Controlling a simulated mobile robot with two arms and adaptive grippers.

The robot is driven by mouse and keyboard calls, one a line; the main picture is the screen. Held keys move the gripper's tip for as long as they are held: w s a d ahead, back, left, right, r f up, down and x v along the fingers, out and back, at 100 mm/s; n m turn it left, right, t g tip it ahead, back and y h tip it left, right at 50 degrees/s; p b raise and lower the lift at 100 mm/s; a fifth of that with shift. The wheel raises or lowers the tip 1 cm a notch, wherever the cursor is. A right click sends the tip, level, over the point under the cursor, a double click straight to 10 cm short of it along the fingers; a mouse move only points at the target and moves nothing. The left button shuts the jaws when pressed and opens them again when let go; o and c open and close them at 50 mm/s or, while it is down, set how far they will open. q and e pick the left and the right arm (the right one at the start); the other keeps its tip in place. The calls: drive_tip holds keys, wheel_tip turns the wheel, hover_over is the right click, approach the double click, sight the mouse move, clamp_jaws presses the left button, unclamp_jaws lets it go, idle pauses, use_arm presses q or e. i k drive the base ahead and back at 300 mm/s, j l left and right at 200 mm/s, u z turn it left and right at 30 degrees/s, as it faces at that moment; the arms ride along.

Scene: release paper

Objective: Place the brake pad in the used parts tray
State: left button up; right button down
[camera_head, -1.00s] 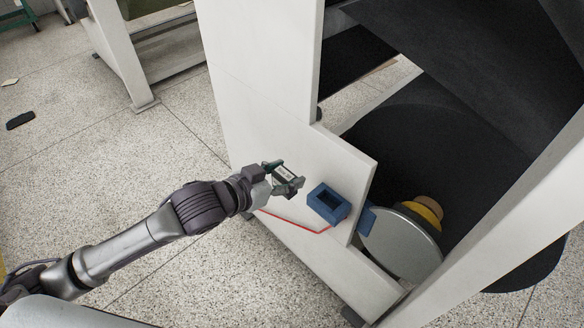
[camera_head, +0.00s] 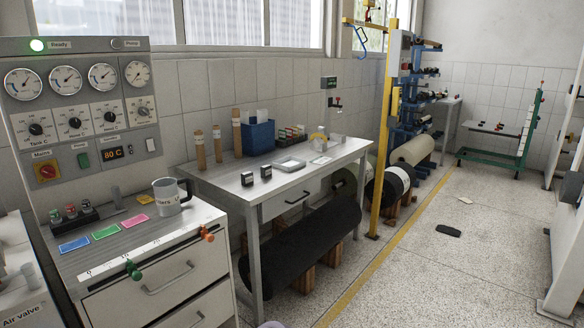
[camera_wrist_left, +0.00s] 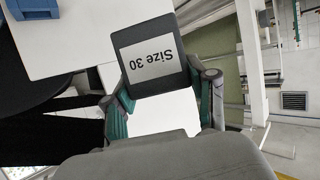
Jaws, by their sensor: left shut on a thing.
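My left gripper (camera_wrist_left: 163,100) is shut on a dark block with a white "Size 30" label, which I take for the brake pad (camera_wrist_left: 178,82). The block sits between the green-lined fingers in the left wrist view. In the head view neither gripper shows. A shallow grey tray (camera_head: 290,165), likely the used parts tray, lies on the grey table (camera_head: 322,172); I cannot read a label on it. Two small dark blocks with pale labels, a left one (camera_head: 247,179) and a right one (camera_head: 266,173), stand on the table left of the tray.
A blue bin (camera_head: 258,137) and brown tubes (camera_head: 200,150) stand behind the tray. A control cabinet with a mug (camera_head: 170,196) is at left. A yellow post (camera_head: 381,150) stands right of the table; open floor lies right. The wrist view shows a blue holder (camera_wrist_left: 32,8) on a white panel.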

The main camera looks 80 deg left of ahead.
sight(290, 165)
drive_tip(key=j+u, duration=0.25)
drive_tip(key=u, duration=0.2)
drive_tip(key=i+j+u, duration=0.15)
drive_tip(key=u, duration=0.3)
drive_tip(key=i+j+u, duration=0.1)
drive_tip(key=u, duration=0.35)
drive_tip(key=i+j+u, duration=0.15)
drive_tip(key=u, duration=0.3)
drive_tip(key=i+j+u, duration=0.15)
drive_tip(key=u, duration=0.3)
